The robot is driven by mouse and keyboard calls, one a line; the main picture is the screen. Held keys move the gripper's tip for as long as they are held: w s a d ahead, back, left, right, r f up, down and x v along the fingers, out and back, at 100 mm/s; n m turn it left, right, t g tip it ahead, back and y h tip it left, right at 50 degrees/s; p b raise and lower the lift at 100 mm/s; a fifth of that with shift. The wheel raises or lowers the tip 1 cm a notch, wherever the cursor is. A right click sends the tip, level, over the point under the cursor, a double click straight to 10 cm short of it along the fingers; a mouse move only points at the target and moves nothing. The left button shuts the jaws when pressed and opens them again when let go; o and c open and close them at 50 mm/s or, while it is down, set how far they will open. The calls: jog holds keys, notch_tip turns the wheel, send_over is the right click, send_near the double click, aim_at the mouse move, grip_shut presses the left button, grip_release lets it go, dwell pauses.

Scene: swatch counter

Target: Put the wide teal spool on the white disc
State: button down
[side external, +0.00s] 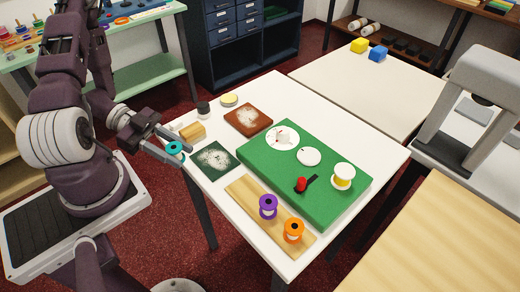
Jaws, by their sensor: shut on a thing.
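My gripper (172,156) is at the left edge of the white table and is shut on the teal spool (174,147). The spool is held beyond the table's left edge, and the fingers hide part of it.
Purple (268,206) and orange (293,230) spools stand on a wooden strip (246,191). Dark green (215,157) and brown (248,118) squares lie nearer my gripper.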

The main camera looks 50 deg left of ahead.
jog(key=w, duration=0.4)
jog(key=w+d, duration=0.1)
jog(key=w, duration=0.2)
jog(key=shift+f, duration=0.2)
jog(key=w+d, duration=0.1)
jog(key=w, duration=0.1)
jog(key=w+d+r, duration=0.1)
jog(key=w, duration=0.2)
jog(key=w+d, duration=0.1)
jog(key=w, duration=0.1)
jog(key=shift+w+d+r, duration=0.2)
jog(key=shift+d+r, duration=0.05)
jog(key=shift+r, duration=0.05)
jog(key=w+d+r, duration=0.1)
jog(key=w+d, duration=0.1)
jog(key=w+d+r, duration=0.1)
jog(key=w+d, duration=0.1)
jog(key=w+d+r, duration=0.1)
jog(key=w+d, duration=0.1)
jog(key=d, duration=0.1)
jog(key=shift+w+r, duration=0.35)
jog(key=shift+w, duration=0.05)
notch_tip(320, 180, up, 4)
jog(key=r, duration=0.1)
send_over(310, 155)
notch_tip(310, 155, down, 10)
jog(key=shift+r, duration=0.1)
jog(key=shift+f, duration=0.2)
